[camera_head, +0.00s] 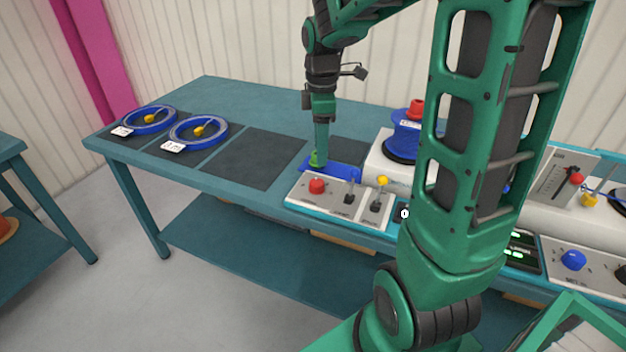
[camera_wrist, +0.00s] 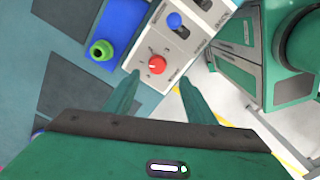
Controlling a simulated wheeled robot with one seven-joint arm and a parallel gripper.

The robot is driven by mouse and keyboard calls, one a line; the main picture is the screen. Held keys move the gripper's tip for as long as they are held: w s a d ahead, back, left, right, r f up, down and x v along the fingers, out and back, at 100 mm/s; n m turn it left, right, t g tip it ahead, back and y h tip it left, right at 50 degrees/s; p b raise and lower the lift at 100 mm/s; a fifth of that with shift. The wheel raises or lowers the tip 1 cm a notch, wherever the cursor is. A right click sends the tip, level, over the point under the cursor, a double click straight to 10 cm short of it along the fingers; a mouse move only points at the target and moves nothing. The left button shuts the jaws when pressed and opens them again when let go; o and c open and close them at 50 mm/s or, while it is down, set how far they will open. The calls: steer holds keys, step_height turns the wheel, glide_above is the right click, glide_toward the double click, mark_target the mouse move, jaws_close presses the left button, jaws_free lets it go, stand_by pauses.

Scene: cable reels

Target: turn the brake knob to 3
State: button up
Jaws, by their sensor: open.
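A red knob (camera_head: 317,186) sits on a pale control panel (camera_head: 300,198) at the bench's front edge. In the wrist view the red knob (camera_wrist: 157,65) has dial marks around it, too small to read, as is the panel's lettering. My gripper (camera_head: 321,155) is open and points down by the panel's back left. In the wrist view my gripper (camera_wrist: 160,80) has its two fingertips apart, with the red knob just beyond them and between them in the picture. I cannot tell the height gap; no contact shows.
A blue block (camera_head: 343,172) with a green ring-like piece (camera_wrist: 102,50) lies behind the panel. Levers, one yellow-topped (camera_head: 382,181), stand right of the red knob. A blue knob (camera_head: 573,260) is far right. Two blue reels (camera_head: 199,131) lie left; a dark mat (camera_head: 255,160) is bare.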

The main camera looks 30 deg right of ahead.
mark_target(316, 182)
steer(key=shift+n, duration=0.3)
steer(key=f, duration=1.1)
steer(key=shift+w+a, duration=0.2)
steer(key=shift+w, duration=0.2)
steer(key=c, duration=1)
steer(key=shift+a, duration=0.25)
steer(key=shift+c, duration=0.2)
steer(key=shift+d, duration=0.15)
